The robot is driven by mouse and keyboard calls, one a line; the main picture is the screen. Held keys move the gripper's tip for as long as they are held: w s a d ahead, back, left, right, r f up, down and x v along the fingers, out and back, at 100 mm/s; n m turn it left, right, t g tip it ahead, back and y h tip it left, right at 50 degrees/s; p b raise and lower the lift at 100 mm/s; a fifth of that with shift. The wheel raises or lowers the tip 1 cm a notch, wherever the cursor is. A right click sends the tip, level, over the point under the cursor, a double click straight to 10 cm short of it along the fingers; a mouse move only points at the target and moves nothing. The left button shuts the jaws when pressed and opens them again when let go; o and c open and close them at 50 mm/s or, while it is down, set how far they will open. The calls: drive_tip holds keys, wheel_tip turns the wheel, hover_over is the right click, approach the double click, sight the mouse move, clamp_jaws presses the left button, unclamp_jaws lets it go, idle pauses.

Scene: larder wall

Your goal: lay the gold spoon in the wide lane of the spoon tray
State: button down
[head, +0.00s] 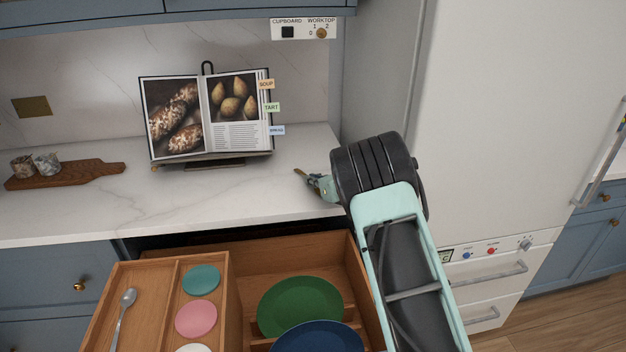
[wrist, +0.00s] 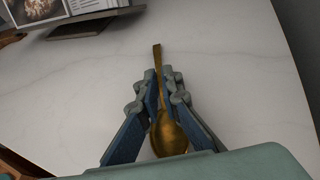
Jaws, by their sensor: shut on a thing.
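My gripper (head: 322,186) is shut on the gold spoon (head: 303,175) above the worktop, close to the fridge side. In the wrist view the spoon (wrist: 169,136) lies between the fingers (wrist: 160,92), its bowl towards the palm and its handle pointing away. I cannot tell whether the spoon touches the worktop. A wooden tray (head: 172,267), apparently the spoon tray, sits at the left of the open drawer, below and left of my gripper. A divider splits it into two lanes. A silver spoon (head: 127,298) lies in the left lane. Coloured discs (head: 201,280) lie in the right lane.
The open drawer (head: 290,246) also holds a green plate (head: 312,305) and a blue plate (head: 318,340). On the worktop (head: 240,196) stand a cookbook on a stand (head: 207,115) and a board (head: 70,175) with small jars. The fridge (head: 500,130) is close on the right.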

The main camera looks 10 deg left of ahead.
drive_tip(key=c, duration=2.6)
unclamp_jaws()
drive_tip(key=o, duration=0.5)
drive_tip(key=shift+r, duration=0.1)
